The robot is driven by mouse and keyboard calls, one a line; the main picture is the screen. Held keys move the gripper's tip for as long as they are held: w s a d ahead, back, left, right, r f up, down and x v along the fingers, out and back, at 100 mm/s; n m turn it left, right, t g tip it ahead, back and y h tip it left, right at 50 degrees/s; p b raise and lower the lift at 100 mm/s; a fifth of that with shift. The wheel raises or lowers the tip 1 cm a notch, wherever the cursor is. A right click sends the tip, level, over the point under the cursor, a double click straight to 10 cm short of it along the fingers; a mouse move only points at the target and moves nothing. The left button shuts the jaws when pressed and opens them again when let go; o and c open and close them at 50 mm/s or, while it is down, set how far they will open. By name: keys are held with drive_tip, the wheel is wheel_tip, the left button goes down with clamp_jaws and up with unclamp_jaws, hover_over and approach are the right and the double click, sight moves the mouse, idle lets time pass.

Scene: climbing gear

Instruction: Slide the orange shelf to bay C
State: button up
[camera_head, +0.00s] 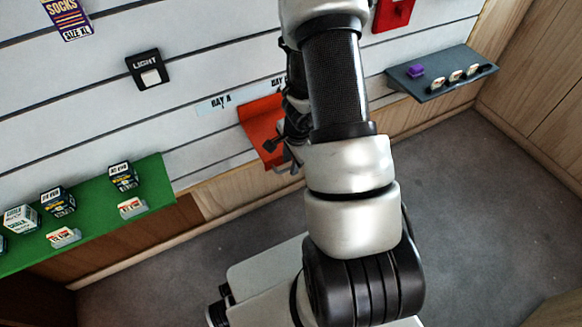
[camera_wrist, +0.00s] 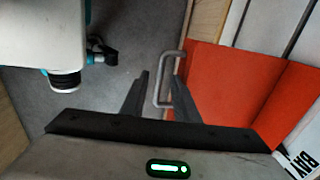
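The orange shelf (camera_head: 262,122) is on the slatted wall just left of my arm in the head view, partly hidden by the arm. In the wrist view the orange shelf (camera_wrist: 225,75) fills the right side, with a grey metal bar handle (camera_wrist: 163,82) on its edge. My gripper (camera_wrist: 161,76) is open, and the handle's bar shows between its fingertips; contact cannot be told. In the head view the gripper (camera_head: 283,150) is small and dark at the shelf's edge. A "BAY A" label (camera_head: 220,103) is left of the shelf; another bay label is partly hidden. No bay C label is readable.
A green shelf (camera_head: 150,185) with several small boxes is at the left. A dark grey shelf (camera_head: 432,88) with a purple item and several round pieces is at the right. Grey floor (camera_head: 470,200) is open at the right.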

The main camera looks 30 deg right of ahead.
drive_tip(key=shift+f, duration=0.3)
clamp_jaws()
drive_tip(key=d, duration=2.1)
drive_tip(key=shift+w, duration=0.35)
drive_tip(key=shift+a, duration=0.1)
unclamp_jaws()
